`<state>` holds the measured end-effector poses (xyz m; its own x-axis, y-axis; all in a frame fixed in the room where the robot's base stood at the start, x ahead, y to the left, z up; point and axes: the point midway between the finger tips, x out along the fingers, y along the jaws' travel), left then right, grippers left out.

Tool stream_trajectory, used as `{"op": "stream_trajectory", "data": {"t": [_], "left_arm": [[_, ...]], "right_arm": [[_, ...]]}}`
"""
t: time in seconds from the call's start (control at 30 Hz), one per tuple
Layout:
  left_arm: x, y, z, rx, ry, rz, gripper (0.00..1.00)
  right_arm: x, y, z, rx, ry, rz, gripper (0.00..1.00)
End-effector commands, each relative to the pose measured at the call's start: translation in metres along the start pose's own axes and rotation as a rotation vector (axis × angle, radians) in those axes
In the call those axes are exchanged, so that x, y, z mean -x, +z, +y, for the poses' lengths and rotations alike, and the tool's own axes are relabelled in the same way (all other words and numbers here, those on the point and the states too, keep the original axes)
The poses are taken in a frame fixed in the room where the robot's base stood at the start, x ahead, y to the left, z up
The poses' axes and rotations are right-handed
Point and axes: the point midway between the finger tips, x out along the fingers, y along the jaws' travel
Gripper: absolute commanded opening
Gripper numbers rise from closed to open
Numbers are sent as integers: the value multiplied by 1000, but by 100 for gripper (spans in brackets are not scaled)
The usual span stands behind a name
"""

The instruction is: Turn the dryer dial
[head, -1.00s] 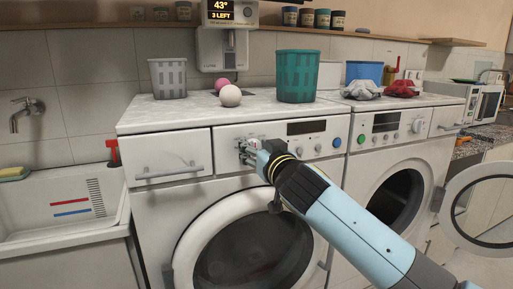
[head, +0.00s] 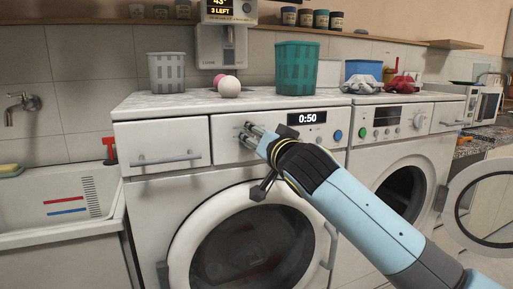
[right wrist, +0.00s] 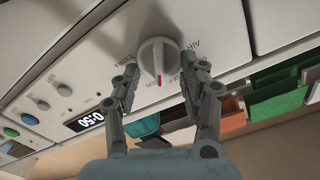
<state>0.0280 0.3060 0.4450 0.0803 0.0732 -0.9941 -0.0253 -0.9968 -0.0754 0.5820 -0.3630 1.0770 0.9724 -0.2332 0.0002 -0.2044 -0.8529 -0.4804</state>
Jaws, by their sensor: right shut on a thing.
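The white dial (right wrist: 158,58) with a red mark shows in the right wrist view, ringed by small printed labels. It sits on the front panel of the left machine, the dryer (head: 222,150). My right gripper (right wrist: 165,75) has one finger on each side of the dial and is shut on it. In the head view the right gripper (head: 245,137) reaches the panel and its fingers largely hide the dial. The dryer's display (head: 307,118) is lit and reads 0:50. My left gripper is not in view.
The dryer's round door (head: 325,232) is closed below my right arm. The machine on the right (head: 442,150) has its door (head: 452,212) open. A sink (head: 70,230) is at left.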

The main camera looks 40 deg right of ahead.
Motion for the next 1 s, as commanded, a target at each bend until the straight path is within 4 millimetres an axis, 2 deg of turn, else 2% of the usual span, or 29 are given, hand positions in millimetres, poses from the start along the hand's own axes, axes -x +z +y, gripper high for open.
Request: {"op": "stream_trajectory", "data": {"t": [0.03, 0.4, 0.7, 1.0], "left_arm": [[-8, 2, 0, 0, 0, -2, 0], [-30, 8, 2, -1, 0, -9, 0], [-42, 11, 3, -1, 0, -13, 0], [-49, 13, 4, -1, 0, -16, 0]], "right_arm": [[0, 3, 3, -42, 0, 0, 11], [0, 3, 6, -394, 0, 0, 11], [0, 4, 8, -652, 1, 0, 11], [0, 4, 10, -823, 2, 0, 11]]}}
